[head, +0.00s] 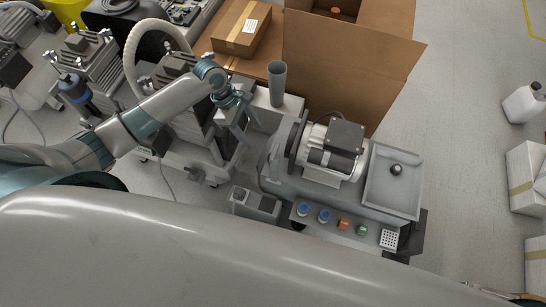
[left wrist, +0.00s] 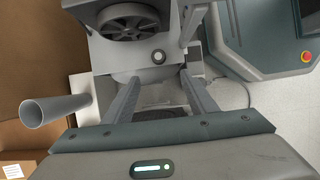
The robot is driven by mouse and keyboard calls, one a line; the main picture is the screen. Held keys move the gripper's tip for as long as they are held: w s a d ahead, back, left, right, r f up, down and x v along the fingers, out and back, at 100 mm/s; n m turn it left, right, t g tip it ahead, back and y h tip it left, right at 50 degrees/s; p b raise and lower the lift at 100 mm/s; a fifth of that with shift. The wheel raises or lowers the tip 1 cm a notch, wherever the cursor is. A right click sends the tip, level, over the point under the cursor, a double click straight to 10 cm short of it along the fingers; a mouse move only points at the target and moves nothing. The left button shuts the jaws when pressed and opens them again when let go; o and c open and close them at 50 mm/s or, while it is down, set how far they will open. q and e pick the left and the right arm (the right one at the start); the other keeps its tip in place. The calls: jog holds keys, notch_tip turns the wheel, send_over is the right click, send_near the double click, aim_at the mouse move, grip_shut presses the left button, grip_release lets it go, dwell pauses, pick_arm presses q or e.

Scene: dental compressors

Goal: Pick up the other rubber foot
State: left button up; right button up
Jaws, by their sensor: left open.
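My left gripper (head: 236,122) is open and empty, left of the compressor (head: 332,150) and over the edge of the cart. In the left wrist view, its two fingers (left wrist: 160,78) are spread with nothing between them. A small round piece with a dark centre (left wrist: 159,57) shows just beyond the fingertips on a grey block. No other foot is clear. My right gripper is out of view.
A grey tube-like cup (head: 277,84) stands close to the right of my left gripper; it also shows in the left wrist view (left wrist: 58,109). An open cardboard box (head: 350,65) is behind. Blue, orange and green caps line the front shelf (head: 332,230).

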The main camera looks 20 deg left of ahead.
pick_arm(q)
jog(key=b+x, duration=0.1)
jog(key=x, duration=0.8)
jog(key=shift+f, duration=0.3)
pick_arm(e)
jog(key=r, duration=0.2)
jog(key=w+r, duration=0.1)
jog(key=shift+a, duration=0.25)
pick_arm(q)
jog(key=shift+d, duration=0.1)
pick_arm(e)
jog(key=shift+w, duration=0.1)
pick_arm(q)
jog(key=x, duration=0.4)
jog(key=shift+w+d+b, duration=0.15)
jog(key=shift+d+b, duration=0.05)
jog(key=shift+b, duration=0.2)
jog(key=shift+d+f, duration=0.15)
jog(key=shift+f, duration=0.35)
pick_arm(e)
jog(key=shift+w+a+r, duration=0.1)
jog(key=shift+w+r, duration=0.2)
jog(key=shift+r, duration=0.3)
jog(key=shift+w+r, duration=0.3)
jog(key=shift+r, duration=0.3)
